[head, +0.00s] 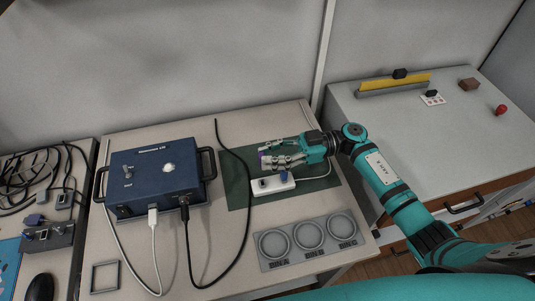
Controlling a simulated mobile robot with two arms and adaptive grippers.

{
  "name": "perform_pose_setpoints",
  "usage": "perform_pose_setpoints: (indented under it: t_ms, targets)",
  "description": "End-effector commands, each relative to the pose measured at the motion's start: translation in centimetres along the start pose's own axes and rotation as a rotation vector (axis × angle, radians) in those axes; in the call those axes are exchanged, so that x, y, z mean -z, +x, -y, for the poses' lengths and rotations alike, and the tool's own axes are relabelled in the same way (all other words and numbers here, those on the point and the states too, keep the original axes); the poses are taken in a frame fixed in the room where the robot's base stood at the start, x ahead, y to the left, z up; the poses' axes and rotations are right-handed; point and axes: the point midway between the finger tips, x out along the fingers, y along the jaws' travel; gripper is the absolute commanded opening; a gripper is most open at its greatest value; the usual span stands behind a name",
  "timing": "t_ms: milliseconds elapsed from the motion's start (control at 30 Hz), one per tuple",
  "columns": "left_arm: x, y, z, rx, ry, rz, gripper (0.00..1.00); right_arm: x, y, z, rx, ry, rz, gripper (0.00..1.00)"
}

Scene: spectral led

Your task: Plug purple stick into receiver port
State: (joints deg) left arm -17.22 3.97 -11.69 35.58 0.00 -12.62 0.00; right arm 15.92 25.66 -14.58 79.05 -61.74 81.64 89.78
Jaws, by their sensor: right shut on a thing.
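My right gripper (270,154) reaches in from the right over the green mat. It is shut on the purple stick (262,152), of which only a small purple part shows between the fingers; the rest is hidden. Just below the gripper in the picture lies a white block with ports (259,190), which looks like the receiver. It has a dark spot near its left end and a blue piece (284,176) on its right part. I cannot tell whether the stick touches the block. My left gripper is not in view.
A dark blue box (150,180) with cables stands left of the green mat (238,195). A grey tray with three round wells (310,262) lies in front. A black cable (244,225) runs between box and mat. A grey cabinet (410,135) stands at the right.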

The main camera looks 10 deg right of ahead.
Motion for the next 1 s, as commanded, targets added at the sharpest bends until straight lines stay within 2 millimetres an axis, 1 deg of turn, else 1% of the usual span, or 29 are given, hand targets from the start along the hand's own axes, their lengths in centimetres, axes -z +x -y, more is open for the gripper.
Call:
perform_pose_setpoints:
  t_ms: [67, 167, 200, 400, 700, 833, 1000]
  targets:
    - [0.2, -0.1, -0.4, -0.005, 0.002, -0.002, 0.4, 0.1, 0.0, 0.0, 0.002, 0.0, 0.0, 0.0]
    - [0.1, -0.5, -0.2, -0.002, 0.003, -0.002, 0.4, 0.3, -0.1, -0.1, 0.007, 0.002, -0.005, 0.0]
    - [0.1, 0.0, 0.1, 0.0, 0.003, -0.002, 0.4, -0.3, -0.1, 0.0, 0.006, 0.002, -0.006, 0.0]
    - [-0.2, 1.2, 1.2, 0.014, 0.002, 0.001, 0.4, -2.0, -0.1, 0.0, 0.006, 0.001, -0.005, 0.0]
    - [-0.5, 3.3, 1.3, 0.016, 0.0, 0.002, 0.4, -5.0, -0.1, -0.1, 0.006, 0.001, -0.006, 0.0]
    - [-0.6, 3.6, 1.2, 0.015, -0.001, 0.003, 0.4, -5.5, -0.1, 0.0, 0.006, 0.001, -0.006, 0.0]
    - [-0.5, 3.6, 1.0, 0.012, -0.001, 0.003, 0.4, -5.5, -0.1, -0.1, 0.006, 0.0, -0.006, 0.0]
